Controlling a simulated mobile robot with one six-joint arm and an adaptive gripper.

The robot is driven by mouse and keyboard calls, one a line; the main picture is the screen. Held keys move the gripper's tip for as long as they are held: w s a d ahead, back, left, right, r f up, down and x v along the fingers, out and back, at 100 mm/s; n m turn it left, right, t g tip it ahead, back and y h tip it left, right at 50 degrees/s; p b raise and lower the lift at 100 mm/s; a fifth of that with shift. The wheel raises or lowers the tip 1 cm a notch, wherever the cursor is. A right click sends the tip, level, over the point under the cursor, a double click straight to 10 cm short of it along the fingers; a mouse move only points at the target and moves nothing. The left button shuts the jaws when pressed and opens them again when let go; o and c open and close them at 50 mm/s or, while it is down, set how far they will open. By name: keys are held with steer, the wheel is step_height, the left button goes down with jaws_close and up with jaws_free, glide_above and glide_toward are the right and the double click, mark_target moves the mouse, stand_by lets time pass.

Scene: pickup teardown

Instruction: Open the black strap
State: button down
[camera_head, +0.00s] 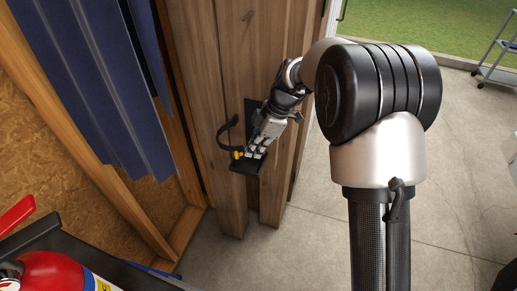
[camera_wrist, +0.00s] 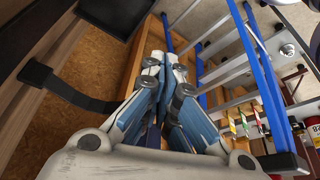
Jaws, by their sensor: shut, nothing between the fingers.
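The black strap (camera_head: 224,131) curves out from the left side of a black bracket (camera_head: 247,166) on the wooden post, with a yellow piece near its lower end. In the wrist view the strap (camera_wrist: 85,98) runs from a black block at the left toward my gripper and passes out of sight behind it. My gripper (camera_head: 253,153) is just right of the strap, in front of the bracket. In the wrist view my gripper (camera_wrist: 165,62) has its fingertips together with nothing between them. I cannot tell whether a finger touches the strap.
The wooden post (camera_head: 228,60) stands in the middle, with a blue panel (camera_head: 105,85) to its left. A red fire extinguisher (camera_head: 55,272) is at the lower left. A blue-railed rack (camera_wrist: 258,75) is at the right of the wrist view. Concrete floor (camera_head: 465,175) is open at right.

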steer(key=s+a+m+t+b, duration=0.2)
steer(key=a+m, duration=0.4)
steer(key=a, duration=0.4)
steer(key=shift+a, duration=0.25)
stand_by(0.5)
